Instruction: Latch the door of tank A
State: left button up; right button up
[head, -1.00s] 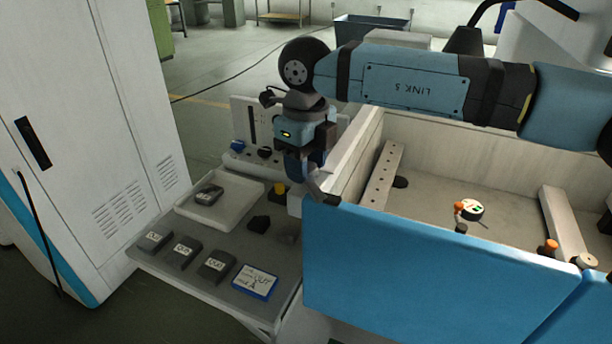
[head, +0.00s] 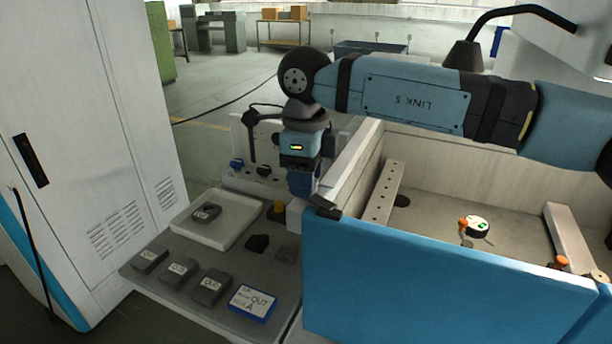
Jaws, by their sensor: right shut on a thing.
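The blue door (head: 430,275) of the tank stands upright across the tank's front. No letter shows on it, so I cannot read which tank it is. A dark latch lever (head: 327,209) sits at the door's top left corner, against the pale side wall. My right gripper (head: 305,192) points down at this corner and is shut on the lever; its fingertips are partly hidden behind the corner. Whether the latch is engaged cannot be made out. My left gripper is not in view.
Left of the tank, a grey table (head: 225,262) holds a white tray (head: 180,228), several dark grey blocks and a blue-edged card (head: 252,303). A white cabinet (head: 95,150) stands further left. Inside the tank are a perforated rail (head: 384,192) and a small round gauge (head: 477,228).

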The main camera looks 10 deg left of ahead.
jog(key=shift+r, duration=0.1)
jog(key=o, duration=0.9)
jog(key=shift+o, duration=0.2)
notch_tip(320, 180, up, 14)
jog(key=shift+b, duration=0.35)
